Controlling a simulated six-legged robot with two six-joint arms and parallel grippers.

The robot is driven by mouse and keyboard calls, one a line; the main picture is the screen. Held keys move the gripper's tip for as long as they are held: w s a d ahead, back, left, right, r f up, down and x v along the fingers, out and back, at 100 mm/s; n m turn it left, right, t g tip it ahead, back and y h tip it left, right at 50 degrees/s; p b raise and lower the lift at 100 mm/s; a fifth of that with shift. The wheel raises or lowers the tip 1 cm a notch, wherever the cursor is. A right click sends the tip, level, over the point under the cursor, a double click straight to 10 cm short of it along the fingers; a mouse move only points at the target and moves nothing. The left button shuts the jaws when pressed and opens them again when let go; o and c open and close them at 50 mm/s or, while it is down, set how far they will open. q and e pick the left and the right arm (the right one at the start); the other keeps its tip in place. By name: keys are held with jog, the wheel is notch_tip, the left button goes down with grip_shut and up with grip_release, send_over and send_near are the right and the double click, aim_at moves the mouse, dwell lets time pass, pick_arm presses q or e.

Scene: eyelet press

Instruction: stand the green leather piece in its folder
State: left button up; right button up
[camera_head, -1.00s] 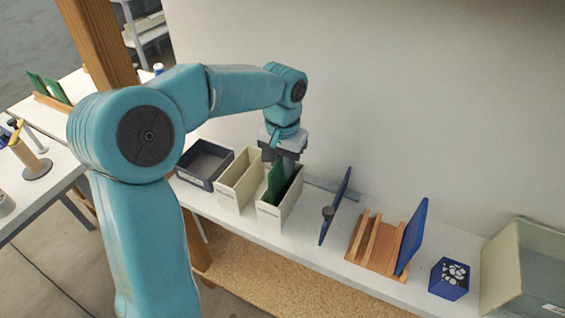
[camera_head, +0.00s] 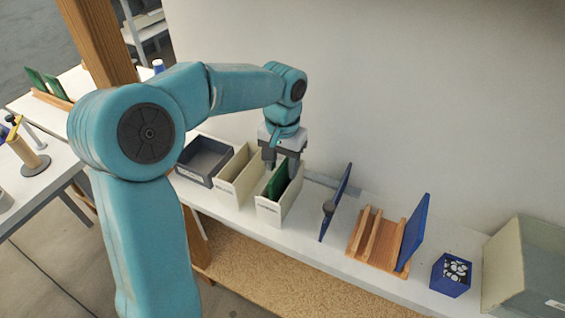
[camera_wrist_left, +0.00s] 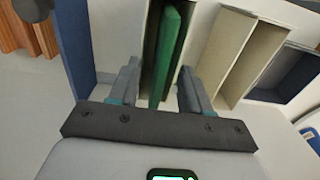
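The green leather piece (camera_head: 278,181) stands on edge, leaning a little, inside the right one of two cream folders (camera_head: 268,211). Its upper edge shows at the opening; its lower part is hidden by the folder walls. My left gripper (camera_head: 281,163) is just above this folder, pointing down, with its fingers apart. In the left wrist view the green piece (camera_wrist_left: 167,55) shows between the two spread fingers of my left gripper (camera_wrist_left: 159,70), with gaps on both sides. My right gripper is not in view.
An empty cream folder (camera_head: 236,188) and a dark grey bin (camera_head: 194,177) stand to the left. To the right are a blue upright panel (camera_head: 337,201), a wooden slotted rack (camera_head: 370,250) with a blue board (camera_head: 413,235), and a blue box (camera_head: 448,281). A wall rises behind.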

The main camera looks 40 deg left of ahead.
pick_arm(q)
notch_tip(320, 180, up, 16)
jog(key=p, duration=0.2)
jog(key=shift+r, duration=0.15)
jog(key=shift+s, duration=0.1)
dwell(0.9)
